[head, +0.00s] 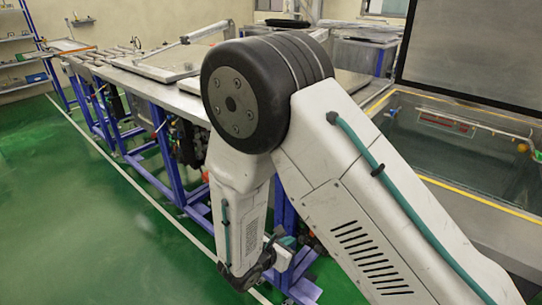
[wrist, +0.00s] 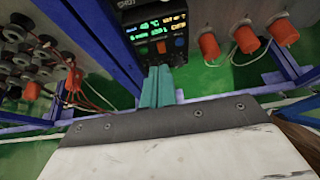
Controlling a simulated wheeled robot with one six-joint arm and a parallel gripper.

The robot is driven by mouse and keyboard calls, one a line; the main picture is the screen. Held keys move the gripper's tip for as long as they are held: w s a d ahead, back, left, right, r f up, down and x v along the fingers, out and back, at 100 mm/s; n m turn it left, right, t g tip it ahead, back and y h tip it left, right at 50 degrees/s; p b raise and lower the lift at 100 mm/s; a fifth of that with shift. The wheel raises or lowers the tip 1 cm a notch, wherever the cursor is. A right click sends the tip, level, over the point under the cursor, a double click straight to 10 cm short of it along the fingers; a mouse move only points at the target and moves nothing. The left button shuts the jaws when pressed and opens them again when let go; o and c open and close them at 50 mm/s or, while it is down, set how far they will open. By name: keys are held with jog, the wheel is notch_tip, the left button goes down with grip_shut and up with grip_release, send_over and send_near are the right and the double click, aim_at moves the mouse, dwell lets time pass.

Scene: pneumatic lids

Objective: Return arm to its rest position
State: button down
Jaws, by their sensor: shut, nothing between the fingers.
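My arm fills the middle and right of the head view. It rises from the lower right to a large black elbow joint, then drops to the wrist in front of the bench (head: 185,98). My gripper shows in the wrist view (wrist: 158,74) as two teal fingers side by side, shut and empty. In the head view only small teal parts show beside the wrist, and the fingertips cannot be made out. In the wrist view a dark panel with lit digits (wrist: 158,30) lies just beyond the fingers; I cannot tell if they touch.
Blue bench legs (head: 170,150) stand close to my wrist. Several orange cylinders (wrist: 246,38) are at the right of the wrist view, with dark round parts and red wires (wrist: 72,78) at left. A yellow-edged tank (head: 460,150) is at right. Green floor (head: 80,220) at left is clear.

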jog(key=s+d+r+m+g+y, duration=0.2)
jog(key=s+d+r+m, duration=0.4)
jog(key=r, duration=0.5)
jog(key=s+d+r+m+g+y, duration=0.3)
jog(key=s+d+r+m, duration=0.3)
jog(key=s+r+m, duration=0.4)
jog(key=s+d+r+m+g+y, duration=0.2)
jog(key=s+d+r+m, duration=0.4)
jog(key=r+m, duration=0.5)
jog(key=shift+s+r+g+y, duration=0.3)
jog(key=shift+s+r+y, duration=0.25)
jog(key=shift+s+y, duration=0.55)
jog(key=shift+s, duration=0.2)
